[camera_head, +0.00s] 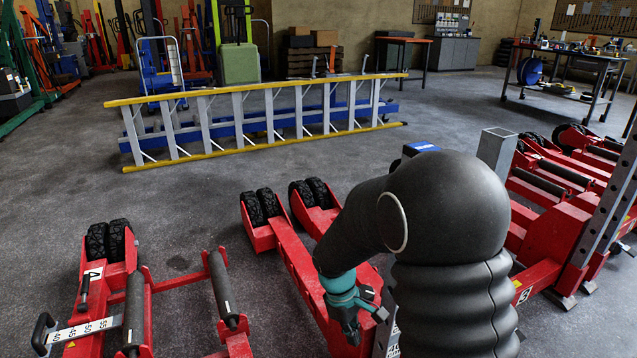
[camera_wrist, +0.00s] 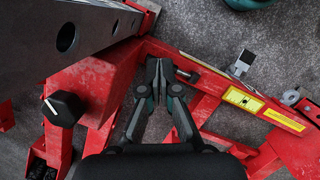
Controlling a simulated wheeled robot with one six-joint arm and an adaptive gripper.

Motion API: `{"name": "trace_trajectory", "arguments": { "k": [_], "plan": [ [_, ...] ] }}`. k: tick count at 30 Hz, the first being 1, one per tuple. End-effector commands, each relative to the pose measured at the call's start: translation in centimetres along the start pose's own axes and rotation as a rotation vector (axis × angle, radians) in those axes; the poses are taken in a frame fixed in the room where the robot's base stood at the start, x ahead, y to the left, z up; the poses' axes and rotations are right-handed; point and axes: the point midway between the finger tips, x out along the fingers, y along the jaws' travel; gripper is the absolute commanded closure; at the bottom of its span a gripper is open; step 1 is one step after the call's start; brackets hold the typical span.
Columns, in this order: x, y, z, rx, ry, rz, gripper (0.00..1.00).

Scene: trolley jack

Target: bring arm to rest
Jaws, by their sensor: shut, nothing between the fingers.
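My arm, in a dark ribbed cover, rises at the right of the middle in the head view and bends over to the left and down. My gripper (camera_head: 350,330) hangs at its end, over or beside a red trolley jack (camera_head: 298,262). In the wrist view my gripper (camera_wrist: 159,70) has its fingertips together and nothing between them. Red jack beams (camera_wrist: 205,75) lie behind and around the fingers; I cannot tell whether they touch. A steel post with holes (camera_wrist: 95,28) and a black knob with a white pointer (camera_wrist: 64,108) are at the left.
Another red jack (camera_head: 110,275) stands at the left front, and more red jacks (camera_head: 545,225) crowd the right. A yellow-edged ladder (camera_head: 265,112) lies on its side farther back. Grey floor (camera_head: 190,205) is clear between the ladder and the jacks. A workbench (camera_head: 565,52) stands at the back right.

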Motion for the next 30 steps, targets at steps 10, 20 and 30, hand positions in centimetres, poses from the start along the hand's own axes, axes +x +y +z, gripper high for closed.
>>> {"name": "trace_trajectory", "arguments": {
  "k": [10, 20, 30],
  "plan": [
    [-7.0, -2.6, 7.5, 0.432, 0.150, -0.034, 1.00],
    [-11.6, -5.4, 13.7, 0.707, 0.313, -0.056, 1.00],
    [-15.1, -7.9, 19.3, 0.845, 0.514, -0.022, 1.00]
  ]
}}
